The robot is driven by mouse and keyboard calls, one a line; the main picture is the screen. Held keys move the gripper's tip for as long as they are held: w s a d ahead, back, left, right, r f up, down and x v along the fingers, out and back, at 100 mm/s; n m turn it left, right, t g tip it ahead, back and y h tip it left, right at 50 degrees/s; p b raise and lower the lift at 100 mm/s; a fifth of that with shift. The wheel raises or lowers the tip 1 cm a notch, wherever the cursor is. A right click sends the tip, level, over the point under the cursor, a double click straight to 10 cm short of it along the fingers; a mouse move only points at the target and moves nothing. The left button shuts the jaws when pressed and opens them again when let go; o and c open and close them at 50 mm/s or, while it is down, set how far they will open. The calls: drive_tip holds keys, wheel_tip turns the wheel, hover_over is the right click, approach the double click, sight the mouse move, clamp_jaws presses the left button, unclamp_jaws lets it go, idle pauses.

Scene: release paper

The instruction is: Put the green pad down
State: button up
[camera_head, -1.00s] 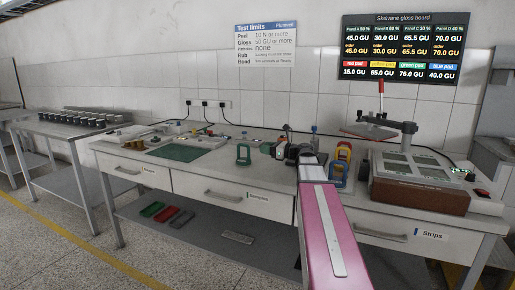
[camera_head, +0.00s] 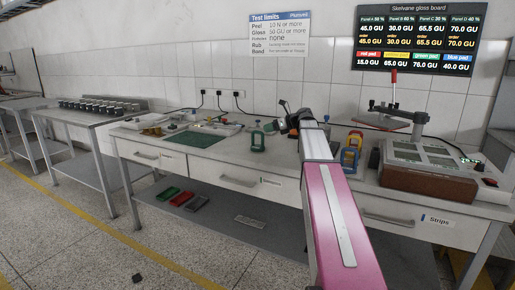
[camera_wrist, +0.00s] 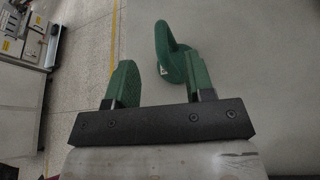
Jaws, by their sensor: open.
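The green pad (camera_head: 258,143), with a looped handle, stands upright on the bench top (camera_head: 215,165), right of the flat dark green mat. The green pad (camera_wrist: 164,42) shows there beyond and between the fingers, closer to the right one. I cannot tell whether it touches that finger.
A dark green mat (camera_head: 194,139) lies left of the pad. A gloss instrument (camera_head: 425,180) fills the right end. The bench front edge is close to the pad.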

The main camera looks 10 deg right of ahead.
sight(257, 132)
drive_tip(key=x, duration=0.7)
drive_tip(key=shift+w+a+f, duration=0.15)
drive_tip(key=shift+a+f, duration=0.05)
drive_tip(key=shift+f, duration=0.1)
clamp_jaws()
idle(1.2)
